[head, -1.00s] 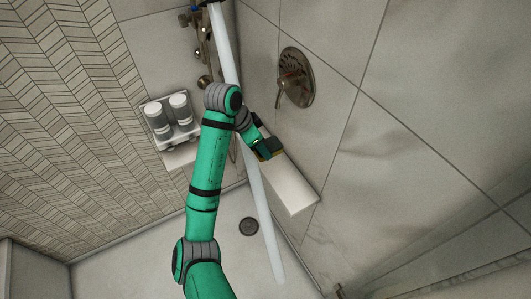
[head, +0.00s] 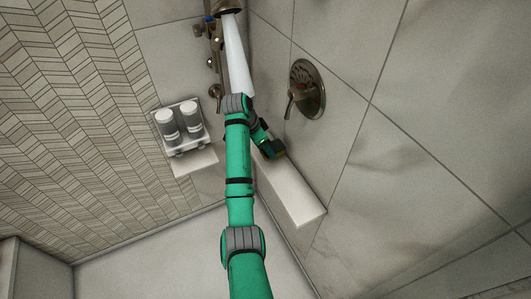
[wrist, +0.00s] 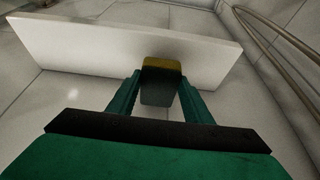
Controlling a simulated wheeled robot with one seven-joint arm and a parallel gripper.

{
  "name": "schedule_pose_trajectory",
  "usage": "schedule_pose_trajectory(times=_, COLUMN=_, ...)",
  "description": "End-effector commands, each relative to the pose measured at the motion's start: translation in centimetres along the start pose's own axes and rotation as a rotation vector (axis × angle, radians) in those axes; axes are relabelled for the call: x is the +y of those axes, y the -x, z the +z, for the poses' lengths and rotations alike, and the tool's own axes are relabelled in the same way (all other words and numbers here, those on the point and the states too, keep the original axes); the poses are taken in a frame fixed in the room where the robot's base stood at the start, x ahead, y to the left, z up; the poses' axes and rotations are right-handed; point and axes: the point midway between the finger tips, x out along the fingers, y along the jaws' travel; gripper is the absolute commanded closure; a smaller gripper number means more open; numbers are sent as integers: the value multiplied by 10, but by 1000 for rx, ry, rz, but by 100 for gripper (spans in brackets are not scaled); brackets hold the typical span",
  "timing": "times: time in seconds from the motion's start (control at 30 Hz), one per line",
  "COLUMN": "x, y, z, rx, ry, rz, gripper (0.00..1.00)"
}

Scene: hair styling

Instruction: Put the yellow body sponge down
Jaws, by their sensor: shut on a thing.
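The yellow body sponge (wrist: 161,64) shows in the wrist view between the two fingers of my gripper (wrist: 158,92). Its far end is yellow and its near face is dark. My gripper is shut on it. In the head view the sponge (head: 279,154) is a small dark and yellow piece at the tip of my gripper (head: 270,149), by the back end of the white ledge (head: 298,198). In the wrist view the ledge (wrist: 95,48) lies just beyond the sponge. I cannot tell whether the sponge touches it.
A caddy (head: 190,148) with two bottles (head: 167,123) hangs on the left wall above a small shelf (head: 194,162). A round shower valve (head: 306,90) is on the right wall. The ledge's front part is bare.

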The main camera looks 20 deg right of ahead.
Motion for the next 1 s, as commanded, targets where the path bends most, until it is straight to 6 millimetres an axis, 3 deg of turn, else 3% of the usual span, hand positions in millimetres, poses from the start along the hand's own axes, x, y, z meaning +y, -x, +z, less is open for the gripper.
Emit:
schedule_pose_trajectory(times=0.27, x=-10, y=-15, z=1, rx=0, ry=1, rz=1, gripper=72)
schedule_pose_trajectory(times=0.5, x=-9, y=-41, z=12, rx=0, ry=1, rz=1, gripper=72)
schedule_pose_trajectory(times=0.87, x=-9, y=-44, z=14, rx=0, ry=1, rz=0, gripper=72)
schedule_pose_trajectory(times=0.9, x=-9, y=-43, z=14, rx=1, ry=1, rz=-1, gripper=45)
schedule_pose_trajectory(times=0.93, x=-9, y=-43, z=14, rx=1, ry=1, rz=-1, gripper=38)
schedule_pose_trajectory(times=1.0, x=-9, y=-43, z=14, rx=1, ry=1, rz=0, gripper=36)
